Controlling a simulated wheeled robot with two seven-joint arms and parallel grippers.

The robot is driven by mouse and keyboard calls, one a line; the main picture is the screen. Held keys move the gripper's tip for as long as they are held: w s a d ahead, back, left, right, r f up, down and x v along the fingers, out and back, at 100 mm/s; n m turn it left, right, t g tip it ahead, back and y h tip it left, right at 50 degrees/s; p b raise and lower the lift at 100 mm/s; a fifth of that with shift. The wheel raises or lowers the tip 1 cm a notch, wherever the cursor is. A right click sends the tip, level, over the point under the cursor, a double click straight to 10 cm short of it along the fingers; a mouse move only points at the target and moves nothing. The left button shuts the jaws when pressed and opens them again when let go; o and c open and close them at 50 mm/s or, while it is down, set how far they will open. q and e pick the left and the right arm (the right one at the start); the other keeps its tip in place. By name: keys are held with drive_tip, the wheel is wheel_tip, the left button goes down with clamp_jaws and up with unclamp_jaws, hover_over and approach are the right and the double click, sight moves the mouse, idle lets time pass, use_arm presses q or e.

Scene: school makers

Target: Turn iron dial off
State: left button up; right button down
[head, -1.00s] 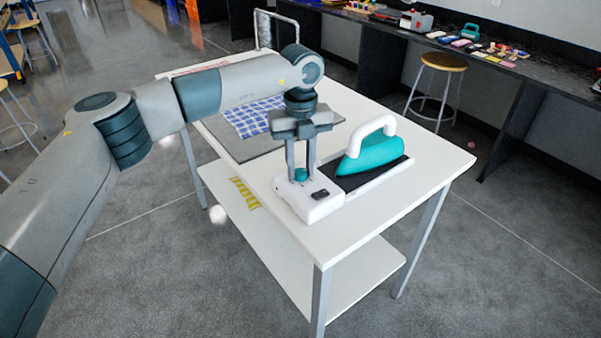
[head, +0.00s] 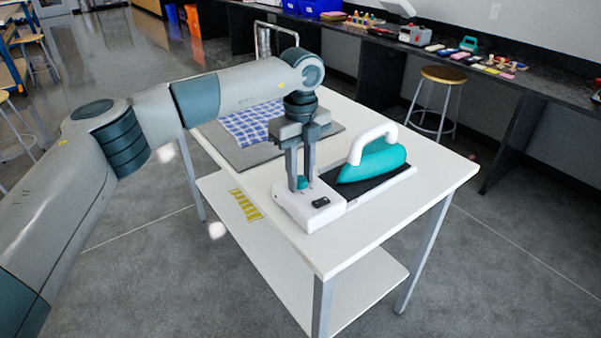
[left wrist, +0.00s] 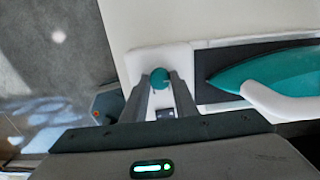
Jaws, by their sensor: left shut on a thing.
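The iron station (head: 310,210) is a white base with a dark plate, near the front of the white table. Its teal dial (head: 302,182) sits on the left part of the base and also shows in the left wrist view (left wrist: 159,77). A dark switch (head: 320,202) lies beside the dial. The teal iron (head: 373,162) with a white handle rests on the dark plate. My left gripper (head: 301,184) points straight down and is shut on the dial, with a finger on each side; its fingers also show in the left wrist view (left wrist: 160,84). My right gripper is not in view.
A blue checked cloth (head: 250,122) lies on a grey pad (head: 240,153) behind the station. The white table (head: 380,222) has free room at its right and front. A stool (head: 440,78) and a dark bench (head: 520,85) stand beyond.

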sight(300, 179)
use_arm(q)
drive_tip(key=o, duration=1.1)
drive_tip(key=shift+r, duration=0.1)
drive_tip(key=shift+c, duration=0.2)
drive_tip(key=shift+r, duration=0.4)
wheel_tip(300, 179, up, 17)
drive_tip(key=b, duration=0.1)
drive_tip(key=shift+f+b, duration=0.2)
drive_tip(key=shift+b, duration=0.2)
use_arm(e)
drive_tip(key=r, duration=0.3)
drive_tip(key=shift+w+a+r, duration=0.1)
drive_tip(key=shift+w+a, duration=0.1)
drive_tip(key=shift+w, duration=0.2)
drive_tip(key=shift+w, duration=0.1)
